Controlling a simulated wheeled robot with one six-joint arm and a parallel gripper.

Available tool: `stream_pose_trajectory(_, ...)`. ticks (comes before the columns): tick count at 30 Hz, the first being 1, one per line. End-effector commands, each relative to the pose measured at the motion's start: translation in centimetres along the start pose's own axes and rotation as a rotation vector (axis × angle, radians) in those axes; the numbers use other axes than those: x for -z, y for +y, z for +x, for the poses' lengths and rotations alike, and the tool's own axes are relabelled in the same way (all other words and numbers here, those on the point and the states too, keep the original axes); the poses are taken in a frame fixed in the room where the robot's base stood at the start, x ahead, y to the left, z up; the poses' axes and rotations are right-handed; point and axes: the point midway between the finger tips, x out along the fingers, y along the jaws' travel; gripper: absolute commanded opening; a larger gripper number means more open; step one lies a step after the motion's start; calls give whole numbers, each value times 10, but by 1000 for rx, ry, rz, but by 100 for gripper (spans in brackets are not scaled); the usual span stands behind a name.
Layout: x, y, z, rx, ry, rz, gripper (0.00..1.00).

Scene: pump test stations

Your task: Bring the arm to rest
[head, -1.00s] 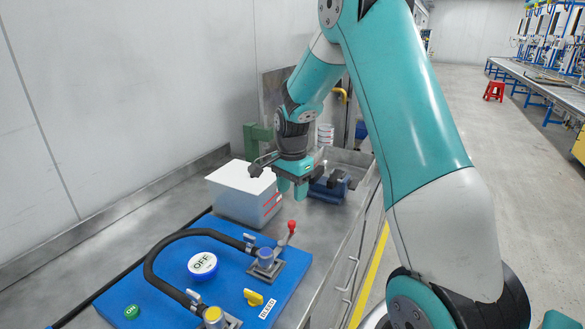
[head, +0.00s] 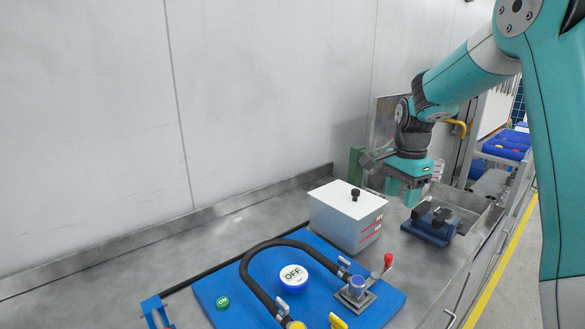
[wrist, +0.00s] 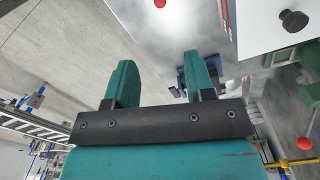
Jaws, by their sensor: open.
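My gripper (head: 403,190) is teal and points down above the metal bench, to the right of a white box (head: 345,215) with a black knob on its lid. In the wrist view its two fingers (wrist: 157,85) stand well apart with nothing between them. A dark blue vise (head: 430,224) stands on the bench just right of and below the fingers in the head view. My arm is bent, with its forearm reaching in from the upper right.
A metal sink (head: 465,204) lies behind the vise. The bench's left part is clear.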

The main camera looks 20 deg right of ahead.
Motion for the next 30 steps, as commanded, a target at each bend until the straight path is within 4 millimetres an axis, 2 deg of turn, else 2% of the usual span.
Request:
stream_pose_trajectory(2, -1, 0, 0, 1, 0, -6, 49)
stream_pose_trajectory(4, -11, 1, -4, 8, -4, -51, 49)
stream_pose_trajectory(5, -19, 2, -6, 13, -7, -91, 49)
stream_pose_trajectory(7, -48, 7, -14, 33, -20, -239, 49)
stream_pose_trajectory(8, -64, 11, -18, 44, -28, -325, 49)
stream_pose_trajectory(11, -131, 36, -33, 98, -59, -690, 49)
stream_pose_trajectory(12, -159, 51, -38, 123, -74, -853, 49)
stream_pose_trajectory(15, -220, 96, -46, 194, -109, -1249, 49)
stream_pose_trajectory(18, -266, 144, -49, 268, -141, -1596, 49)
stream_pose_trajectory(21, -293, 185, -48, 333, -166, -1855, 49)
stream_pose_trajectory(24, -308, 212, -47, 377, -181, -2015, 49)
stream_pose_trajectory(27, -312, 223, -46, 398, -189, -2086, 49)
stream_pose_trajectory(30, -313, 225, -46, 402, -190, -2098, 49)
